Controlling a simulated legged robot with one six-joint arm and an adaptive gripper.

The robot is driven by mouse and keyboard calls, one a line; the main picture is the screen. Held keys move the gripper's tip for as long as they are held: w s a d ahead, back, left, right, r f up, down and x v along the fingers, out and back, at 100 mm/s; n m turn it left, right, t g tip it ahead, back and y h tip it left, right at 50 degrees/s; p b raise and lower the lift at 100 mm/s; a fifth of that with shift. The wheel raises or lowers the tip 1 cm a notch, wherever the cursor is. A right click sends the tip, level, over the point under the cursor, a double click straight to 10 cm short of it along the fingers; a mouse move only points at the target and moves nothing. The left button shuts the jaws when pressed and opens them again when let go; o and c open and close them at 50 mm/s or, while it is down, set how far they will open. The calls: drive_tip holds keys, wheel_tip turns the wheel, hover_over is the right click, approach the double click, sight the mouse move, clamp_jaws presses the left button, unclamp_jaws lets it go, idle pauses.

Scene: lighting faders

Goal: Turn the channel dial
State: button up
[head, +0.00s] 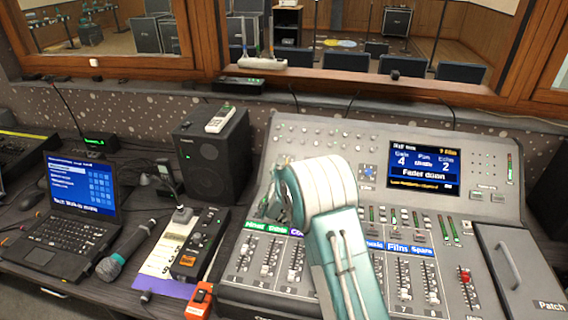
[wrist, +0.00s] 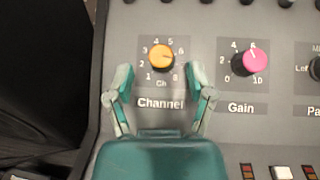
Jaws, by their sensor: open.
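The channel dial (wrist: 161,58) is an orange knob with a dark rim, ringed by numbers, above the label "Channel" in the wrist view. Its pointer mark seems to face right, but is too small to read exactly. My gripper (wrist: 160,77) is open, one finger on each side of the dial's lower part, with a visible gap on both sides. Nothing is between the fingers that I can see gripped. In the head view my gripper (head: 265,205) is over the upper left of the mixing console (head: 320,140), and my arm hides the dial there.
A pink gain dial (wrist: 255,61) sits right of the channel dial, with a pan dial (wrist: 316,68) beyond. The console screen (head: 423,170) reads "Fader down". Faders (head: 403,280) line the console's front. A speaker (head: 212,155) and laptop (head: 75,205) stand left.

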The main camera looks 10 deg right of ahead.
drive_tip(key=shift+x, duration=1)
drive_tip(key=shift+w+d, duration=0.15)
drive_tip(key=shift+w, duration=0.25)
clamp_jaws()
drive_tip(key=shift+m+h, duration=0.3)
drive_tip(key=shift+m, duration=0.1)
drive_tip(key=m+h, duration=0.1)
drive_tip(key=m+g+h, duration=0.1)
drive_tip(key=m, duration=0.1)
drive_tip(key=shift+a+m+h, duration=0.25)
drive_tip(key=shift+m+h, duration=0.05)
drive_tip(key=shift+r+m+g+h, duration=0.1)
drive_tip(key=shift+m+g+h, duration=0.9)
drive_tip(key=shift+m, duration=0.6)
drive_tip(key=shift+m+g+h, duration=0.9)
drive_tip(key=shift+m+g, duration=0.1)
drive_tip(key=shift+m, duration=0.6)
